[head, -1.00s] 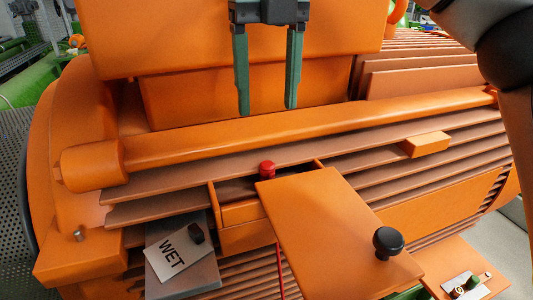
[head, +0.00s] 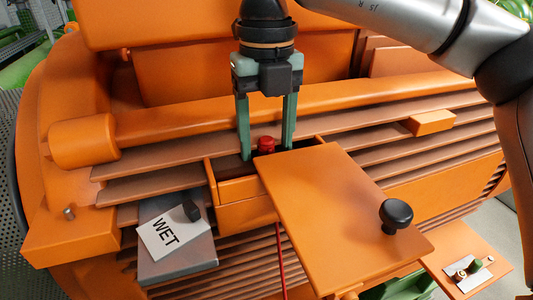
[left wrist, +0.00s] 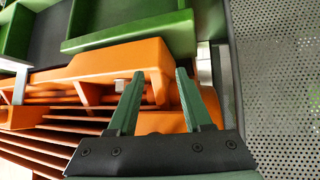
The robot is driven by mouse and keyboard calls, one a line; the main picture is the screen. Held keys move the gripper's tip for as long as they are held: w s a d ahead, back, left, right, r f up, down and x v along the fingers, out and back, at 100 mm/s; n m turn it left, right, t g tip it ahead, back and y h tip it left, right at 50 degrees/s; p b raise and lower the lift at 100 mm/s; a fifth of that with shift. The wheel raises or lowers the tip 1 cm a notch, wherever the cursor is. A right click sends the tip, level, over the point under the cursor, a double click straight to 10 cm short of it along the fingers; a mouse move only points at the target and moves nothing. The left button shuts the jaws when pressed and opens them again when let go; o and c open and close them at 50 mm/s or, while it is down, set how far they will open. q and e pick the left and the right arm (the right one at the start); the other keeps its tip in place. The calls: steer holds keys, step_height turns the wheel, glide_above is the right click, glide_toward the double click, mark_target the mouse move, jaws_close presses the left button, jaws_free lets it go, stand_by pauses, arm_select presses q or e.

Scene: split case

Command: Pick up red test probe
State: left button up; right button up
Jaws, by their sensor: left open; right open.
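The red test probe (head: 266,144) stands in the open orange box, with its red top showing above the rim. Its lower part is hidden by the box and lid. My right gripper (head: 268,154) is open, pointing down, with its green fingers on either side of the red top; I cannot tell whether they touch it. My left gripper (left wrist: 157,100) is open and empty in the left wrist view, near orange machine parts. The left gripper does not show in the head view.
An orange lid plate (head: 330,215) with a black knob (head: 396,216) partly covers the box (head: 245,190). A red cable (head: 281,262) hangs below it. A "WET" card (head: 163,238) lies on a grey plate (head: 178,262) at left. A small orange shelf (head: 440,262) holds small parts at lower right.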

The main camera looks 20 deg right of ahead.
steer(key=shift+f, duration=0.35)
steer(key=shift+c, duration=0.3)
jaws_close()
